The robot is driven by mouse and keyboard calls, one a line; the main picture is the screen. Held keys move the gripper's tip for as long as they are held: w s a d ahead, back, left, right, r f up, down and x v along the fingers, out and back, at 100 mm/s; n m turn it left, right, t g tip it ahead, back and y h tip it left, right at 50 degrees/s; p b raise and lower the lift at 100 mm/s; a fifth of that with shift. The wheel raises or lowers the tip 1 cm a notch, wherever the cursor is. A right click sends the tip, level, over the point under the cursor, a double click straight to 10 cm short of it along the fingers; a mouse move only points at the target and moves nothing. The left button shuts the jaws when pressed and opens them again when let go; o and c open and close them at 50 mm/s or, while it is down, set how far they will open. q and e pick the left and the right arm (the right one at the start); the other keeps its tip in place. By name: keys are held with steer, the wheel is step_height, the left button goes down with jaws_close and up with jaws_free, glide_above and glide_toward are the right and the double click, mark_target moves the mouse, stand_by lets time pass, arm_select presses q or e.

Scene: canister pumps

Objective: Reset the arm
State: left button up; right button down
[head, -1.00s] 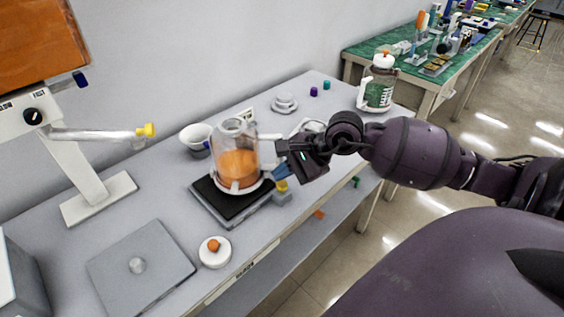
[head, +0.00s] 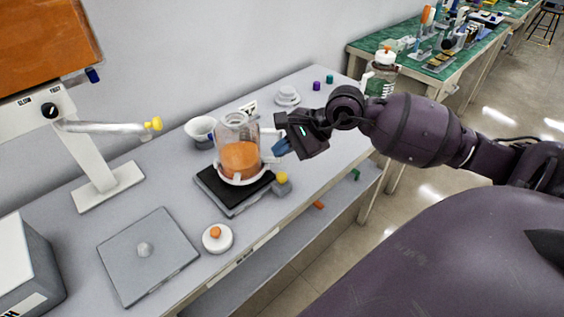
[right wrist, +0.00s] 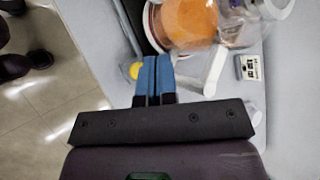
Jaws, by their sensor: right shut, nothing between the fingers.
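The canister stands upright on a black-topped plate (head: 226,199). Its white handle (right wrist: 214,72) is close beside the fingers in the right wrist view; I cannot tell whether they touch. My left gripper is not in view.
A yellow knob (head: 282,177) on a grey block sits at the plate's corner. A white lid with an orange knob (head: 216,232), a flat grey plate (head: 170,262) and a white bowl (head: 201,128) are on the bench. Another canister (head: 380,76) stands behind my right arm.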

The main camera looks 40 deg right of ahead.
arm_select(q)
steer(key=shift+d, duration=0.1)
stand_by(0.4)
arm_select(e)
steer(key=shift+s+a, duration=0.1)
steer(key=shift+a, duration=0.05)
steer(key=s+a+f+m+t+y+p, duration=0.1)
steer(key=s+a+m+t+y, duration=0.45)
steer(key=m, duration=0.95)
arm_select(q)
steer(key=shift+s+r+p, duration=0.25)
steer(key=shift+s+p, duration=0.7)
steer(key=shift+p, duration=0.2)
arm_select(e)
steer(key=s+f+n+h, duration=0.6)
steer(key=f+n, duration=0.3)
steer(key=n, duration=0.8)
steer(key=s+d+f+n+h, duration=0.1)
steer(key=s+f+n+h, duration=0.5)
steer(key=n, duration=1)
step_height(320, 180, down, 4)
steer(key=shift+s+f+n+g, duration=0.15)
steer(key=shift+s+n+g, duration=0.3)
steer(key=shift+s, duration=0.6)
